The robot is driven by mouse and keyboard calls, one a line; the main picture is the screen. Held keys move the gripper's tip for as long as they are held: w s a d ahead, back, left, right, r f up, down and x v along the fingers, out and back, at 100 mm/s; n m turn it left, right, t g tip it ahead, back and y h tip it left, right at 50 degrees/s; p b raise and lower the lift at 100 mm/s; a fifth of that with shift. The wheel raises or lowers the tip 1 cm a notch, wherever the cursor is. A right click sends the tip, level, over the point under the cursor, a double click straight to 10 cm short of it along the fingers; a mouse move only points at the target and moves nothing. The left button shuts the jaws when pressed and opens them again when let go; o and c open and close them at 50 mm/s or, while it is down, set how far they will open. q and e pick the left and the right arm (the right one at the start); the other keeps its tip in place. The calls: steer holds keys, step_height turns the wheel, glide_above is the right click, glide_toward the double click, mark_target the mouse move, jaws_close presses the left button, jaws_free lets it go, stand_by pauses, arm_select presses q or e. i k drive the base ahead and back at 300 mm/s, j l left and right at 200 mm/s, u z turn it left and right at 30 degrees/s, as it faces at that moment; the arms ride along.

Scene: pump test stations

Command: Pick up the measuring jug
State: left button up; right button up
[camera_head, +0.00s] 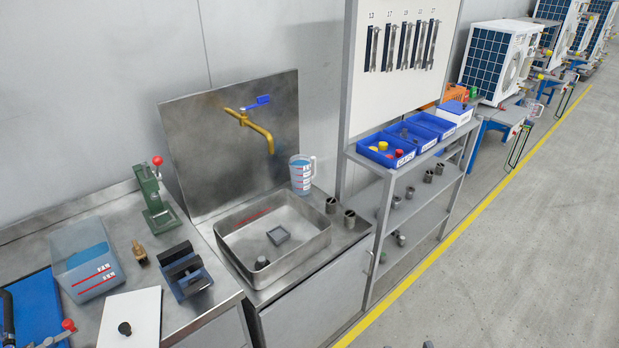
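The measuring jug (301,175) is clear with a blue fill or tint, white markings and a handle on its right side. It stands upright at the back right of the sink counter, between the metal backsplash and the rim of the steel sink basin (318,243). The brass tap (258,132) with a blue lever is to its left. Nothing covers the jug from this view. I see neither of my grippers clearly. A small dark tip at the bottom edge is too little to identify.
A shelf rack with blue bins (386,150) rises to the right. On the left bench are a green press (153,200), a clear tank (88,262) and a dark blue vise (186,272). Open floor lies right.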

mark_target(305, 174)
steer(key=i+l+u, duration=0.15)
steer(key=u, duration=0.2)
steer(key=i+l+u, duration=0.15)
steer(key=u, duration=0.25)
steer(key=i+l+u, duration=0.15)
steer(key=u, duration=0.2)
steer(key=i+l, duration=0.15)
steer(key=l, duration=0.2)
steer(key=i+l+u, duration=0.1)
steer(key=l, duration=0.3)
steer(key=i+l, duration=0.15)
steer(key=l, duration=0.25)
steer(key=i+l+u, duration=0.1)
steer(key=l, duration=0.25)
steer(key=i+l, duration=0.1)
steer(key=l, duration=0.3)
steer(key=i+l+u, duration=0.1)
steer(key=l, duration=0.3)
